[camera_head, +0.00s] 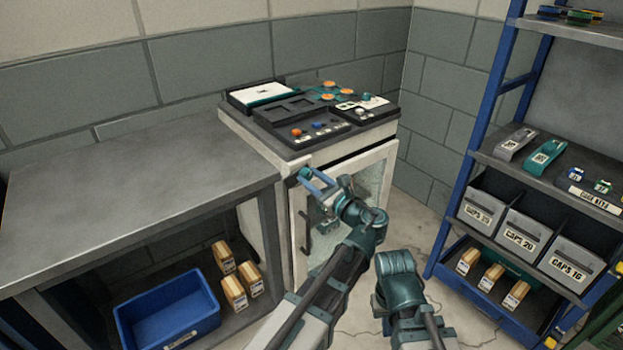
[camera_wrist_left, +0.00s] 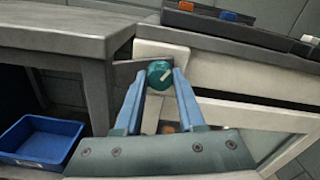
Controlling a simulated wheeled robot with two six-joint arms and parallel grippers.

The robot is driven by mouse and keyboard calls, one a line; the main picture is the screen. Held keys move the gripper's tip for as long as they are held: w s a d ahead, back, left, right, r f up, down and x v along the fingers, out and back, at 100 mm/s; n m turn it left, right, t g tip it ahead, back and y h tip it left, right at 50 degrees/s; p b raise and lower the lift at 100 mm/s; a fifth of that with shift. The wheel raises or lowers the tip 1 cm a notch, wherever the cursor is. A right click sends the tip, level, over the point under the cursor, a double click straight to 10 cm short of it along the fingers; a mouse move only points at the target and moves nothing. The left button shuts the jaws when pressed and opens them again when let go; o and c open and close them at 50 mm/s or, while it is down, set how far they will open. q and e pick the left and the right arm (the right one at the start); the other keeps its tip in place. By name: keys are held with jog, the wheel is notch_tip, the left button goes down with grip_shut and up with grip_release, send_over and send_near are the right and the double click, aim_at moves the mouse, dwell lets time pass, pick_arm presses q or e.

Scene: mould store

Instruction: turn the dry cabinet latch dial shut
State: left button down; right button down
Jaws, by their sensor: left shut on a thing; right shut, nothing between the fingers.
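The dry cabinet (camera_head: 345,150) stands past the right end of the grey bench, with a pale frame and a glazed door (camera_head: 375,180) with a dark handle (camera_head: 307,232). In the left wrist view the latch dial (camera_wrist_left: 158,72) is a round teal knob with a pale slanting mark, at the cabinet's upper left front corner. My left gripper (camera_head: 311,179) is shut on the dial, its blue fingers on either side of it in the left wrist view (camera_wrist_left: 158,84). In the head view the fingers mostly hide the dial. My right arm shows low in the head view, but its fingers do not show.
The bench (camera_head: 120,185) is bare on top. Under it are a blue bin (camera_head: 165,312) and several wooden blocks (camera_head: 235,290). Trays with small parts lie on the cabinet top. A blue-framed shelf rack (camera_head: 489,90) with grey CAPS bins (camera_head: 525,238) stands at right.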

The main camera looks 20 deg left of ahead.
pick_arm(q)
jog(key=n, duration=1.1)
jog(key=shift+f+n, duration=0.1)
jog(key=shift+n, duration=1.8)
jog(key=shift+s, duration=0.1)
jog(key=c, duration=0.5)
grip_release()
